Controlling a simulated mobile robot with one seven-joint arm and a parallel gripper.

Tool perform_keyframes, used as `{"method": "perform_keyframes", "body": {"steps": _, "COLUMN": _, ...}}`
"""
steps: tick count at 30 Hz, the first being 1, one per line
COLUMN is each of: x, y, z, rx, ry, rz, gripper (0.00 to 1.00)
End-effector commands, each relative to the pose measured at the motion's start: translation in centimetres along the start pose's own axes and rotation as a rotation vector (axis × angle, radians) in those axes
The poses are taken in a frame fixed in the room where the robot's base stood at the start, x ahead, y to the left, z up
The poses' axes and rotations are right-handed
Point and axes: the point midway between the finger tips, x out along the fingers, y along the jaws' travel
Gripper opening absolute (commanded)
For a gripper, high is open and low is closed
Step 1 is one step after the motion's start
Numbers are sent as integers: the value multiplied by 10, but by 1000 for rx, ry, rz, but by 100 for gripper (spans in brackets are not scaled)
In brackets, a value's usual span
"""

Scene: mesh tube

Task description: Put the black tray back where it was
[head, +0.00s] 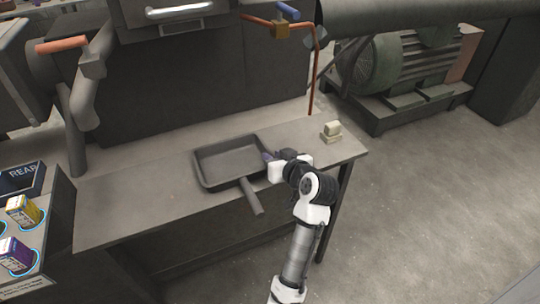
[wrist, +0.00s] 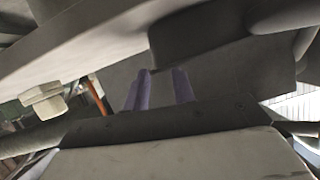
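The black tray (head: 230,163), a dark grey rectangular pan with a handle (head: 251,196), lies on the workbench (head: 130,205). Its handle points toward the front. My gripper (head: 267,157) is at the tray's right side, close to the rim. In the wrist view, which looks upside down, the two purple fingers of my gripper (wrist: 160,92) stand apart with a gap between them. The dark rounded edge of the tray (wrist: 205,35) is right at the fingertips. Whether the fingers touch the rim is unclear.
A small beige block (head: 331,131) stands on the bench right of my gripper; it also shows in the wrist view (wrist: 42,100). A copper pipe (head: 314,85) rises behind. Boxes (head: 22,211) sit in a panel at left. The bench's left part is clear.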

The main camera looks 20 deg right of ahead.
Motion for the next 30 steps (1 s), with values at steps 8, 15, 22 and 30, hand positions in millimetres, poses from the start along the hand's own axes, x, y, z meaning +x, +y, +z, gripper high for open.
{"method": "perform_keyframes", "body": {"steps": 8, "x": -60, "y": 1, "z": 1, "rx": -1, "ry": 2, "rz": 4, "gripper": 25}}
{"method": "perform_keyframes", "body": {"steps": 15, "x": -85, "y": 1, "z": 0, "rx": 0, "ry": 0, "rz": 1, "gripper": 25}}
{"method": "perform_keyframes", "body": {"steps": 22, "x": -88, "y": 0, "z": 0, "rx": 0, "ry": 0, "rz": 1, "gripper": 25}}
{"method": "perform_keyframes", "body": {"steps": 30, "x": -44, "y": -70, "z": -61, "rx": -88, "ry": 150, "rz": -55, "gripper": 25}}
